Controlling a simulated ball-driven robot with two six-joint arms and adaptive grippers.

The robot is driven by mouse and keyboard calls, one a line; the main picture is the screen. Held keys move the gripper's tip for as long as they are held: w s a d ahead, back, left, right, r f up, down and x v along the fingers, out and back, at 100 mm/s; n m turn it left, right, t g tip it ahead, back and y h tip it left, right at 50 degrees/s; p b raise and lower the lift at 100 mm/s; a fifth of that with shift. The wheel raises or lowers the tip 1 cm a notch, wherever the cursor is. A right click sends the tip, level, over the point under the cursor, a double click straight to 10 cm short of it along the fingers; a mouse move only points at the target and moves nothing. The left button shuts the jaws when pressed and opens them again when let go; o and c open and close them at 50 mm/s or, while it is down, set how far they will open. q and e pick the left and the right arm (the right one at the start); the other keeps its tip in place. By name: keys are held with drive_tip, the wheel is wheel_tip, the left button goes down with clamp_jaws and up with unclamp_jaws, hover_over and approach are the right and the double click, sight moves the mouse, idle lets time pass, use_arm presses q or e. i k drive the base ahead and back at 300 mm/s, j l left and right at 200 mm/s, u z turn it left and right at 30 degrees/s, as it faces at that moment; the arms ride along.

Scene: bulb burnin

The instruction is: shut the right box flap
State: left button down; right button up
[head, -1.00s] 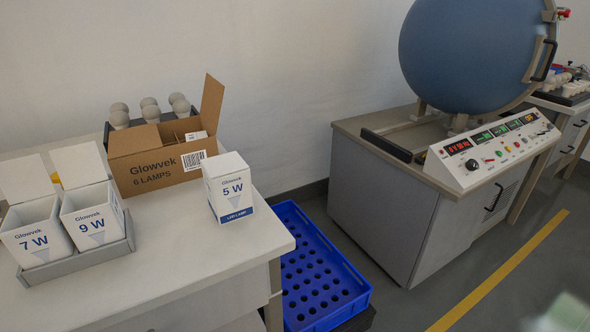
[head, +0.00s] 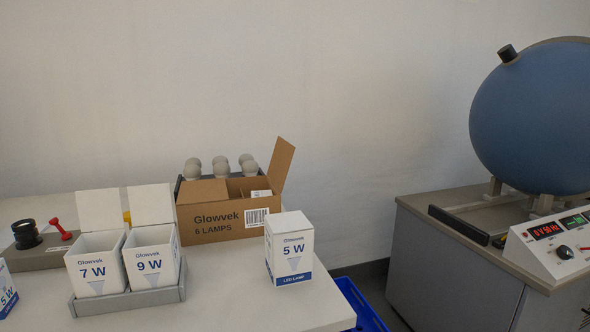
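The brown Glowvek 6 LAMPS box (head: 197,222) stands on the white table in the head view. Its right flap (head: 280,165) stands up, tilted outward to the right. The left flap (head: 203,192) lies flat over the left part of the top. The right part of the box is open, and a small white piece (head: 261,193) shows at the opening. Neither of my grippers is in view.
A white 5 W carton (head: 290,250) stands just in front of the box's right side. Open 7 W (head: 92,272) and 9 W (head: 150,266) cartons sit in a grey tray (head: 130,302) at left. Several bulbs (head: 220,166) stand behind the box. A blue crate (head: 360,308) is below the table's right edge.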

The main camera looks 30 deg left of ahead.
sight(283, 152)
drive_tip(key=u, duration=0.45)
drive_tip(key=i+l+u, duration=0.1)
drive_tip(key=u, duration=0.4)
drive_tip(key=l+u, duration=0.2)
drive_tip(key=u, duration=0.25)
drive_tip(key=i+l+u, duration=0.1)
drive_tip(key=l+u, duration=0.3)
drive_tip(key=l, duration=0.3)
drive_tip(key=l+u, duration=0.35)
drive_tip(key=l, duration=0.35)
